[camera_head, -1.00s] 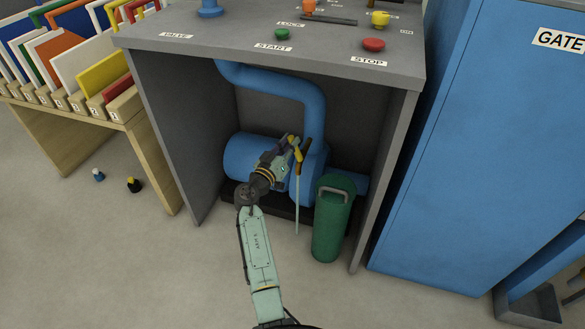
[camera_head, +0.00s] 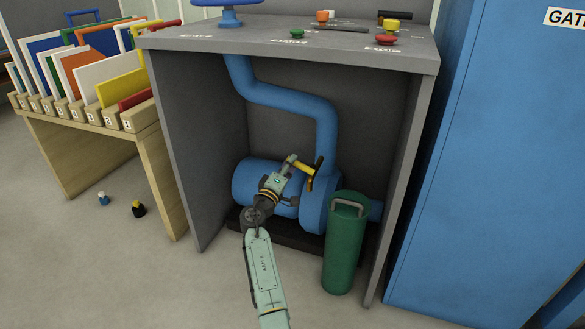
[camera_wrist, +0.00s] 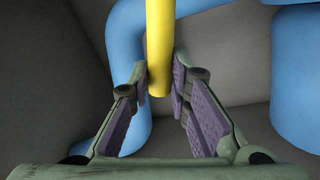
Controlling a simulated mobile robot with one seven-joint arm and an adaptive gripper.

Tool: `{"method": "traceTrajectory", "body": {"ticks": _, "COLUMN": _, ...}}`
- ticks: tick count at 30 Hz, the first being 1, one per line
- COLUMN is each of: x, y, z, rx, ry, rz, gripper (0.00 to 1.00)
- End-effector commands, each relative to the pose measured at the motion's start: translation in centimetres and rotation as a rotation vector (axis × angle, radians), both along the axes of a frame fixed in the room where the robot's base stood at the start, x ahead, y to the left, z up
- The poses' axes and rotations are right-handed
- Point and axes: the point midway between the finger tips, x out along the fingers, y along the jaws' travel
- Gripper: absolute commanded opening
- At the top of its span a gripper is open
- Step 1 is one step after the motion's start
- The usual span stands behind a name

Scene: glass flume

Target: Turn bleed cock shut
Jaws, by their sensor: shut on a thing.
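The bleed cock's yellow lever (camera_head: 301,166) is on the blue pump (camera_head: 318,200) under the console. It lies slantwise in the head view, with a dark and orange part at its right end. In the wrist view the yellow lever (camera_wrist: 158,40) comes down from the top edge between the purple finger pads. My gripper (camera_head: 290,163) is shut on the lever's left end; its fingers (camera_wrist: 161,75) show on both sides of the lever in the wrist view. The cock's body is mostly hidden. No stream shows below it.
A green cylinder with a grey handle (camera_head: 345,245) stands close right of the pump. A blue pipe (camera_head: 285,97) rises above it. The console's side walls (camera_head: 190,140) bound the space. Two small figures (camera_head: 138,208) are on the floor left.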

Motion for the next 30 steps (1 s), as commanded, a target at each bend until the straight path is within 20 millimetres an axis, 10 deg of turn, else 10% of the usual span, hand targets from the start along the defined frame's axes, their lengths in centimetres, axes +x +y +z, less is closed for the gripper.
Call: {"method": "traceTrajectory", "body": {"ticks": 30, "x": 0.1, "y": 0.3, "z": -2.6, "rx": -0.35, "ry": 0.115, "rz": 0.0, "gripper": 0.0}}
